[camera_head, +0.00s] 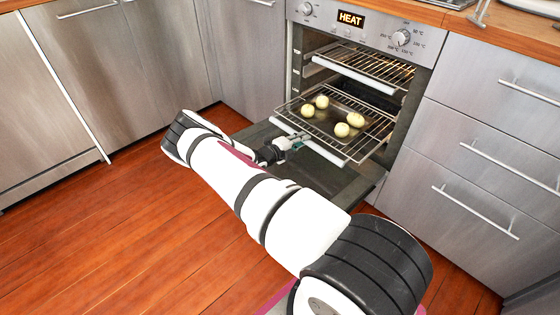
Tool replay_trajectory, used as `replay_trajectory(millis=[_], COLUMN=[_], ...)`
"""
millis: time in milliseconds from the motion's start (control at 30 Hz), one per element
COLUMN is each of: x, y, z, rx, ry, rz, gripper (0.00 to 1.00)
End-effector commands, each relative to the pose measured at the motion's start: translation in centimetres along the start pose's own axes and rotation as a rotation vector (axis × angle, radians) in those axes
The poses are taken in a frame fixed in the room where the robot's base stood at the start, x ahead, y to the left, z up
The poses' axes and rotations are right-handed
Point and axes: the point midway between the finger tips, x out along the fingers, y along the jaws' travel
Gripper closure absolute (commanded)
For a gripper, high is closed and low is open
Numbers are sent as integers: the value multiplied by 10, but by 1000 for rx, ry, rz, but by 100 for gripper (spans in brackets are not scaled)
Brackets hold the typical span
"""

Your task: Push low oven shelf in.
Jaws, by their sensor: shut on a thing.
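The low oven shelf (367,155) is a wire rack pulled partway out over the open oven door (345,185). A dark baking tray (325,124) with several pale round buns (341,130) lies on it. My gripper (297,139) is at the left part of the shelf's pale front edge, shut on that edge as far as I can see. The fingertips are small in the picture and partly hidden against the shelf. My white and black arm reaches in from the lower right.
An upper oven shelf (365,66) sits above, also somewhat out. The oven panel (370,28) reads HEAT. Steel drawers (475,165) with bar handles stand to the right, and steel cupboards (125,60) to the left. The wooden floor (90,240) is clear at left.

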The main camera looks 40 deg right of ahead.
Motion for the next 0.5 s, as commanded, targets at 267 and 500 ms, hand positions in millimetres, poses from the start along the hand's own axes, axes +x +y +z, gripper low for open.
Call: replay_trajectory(millis=[267,500], x=[23,42], y=[-2,-6], z=[0,0], rx=[1,0], ry=[0,-1], rz=[3,3], gripper=[94,94])
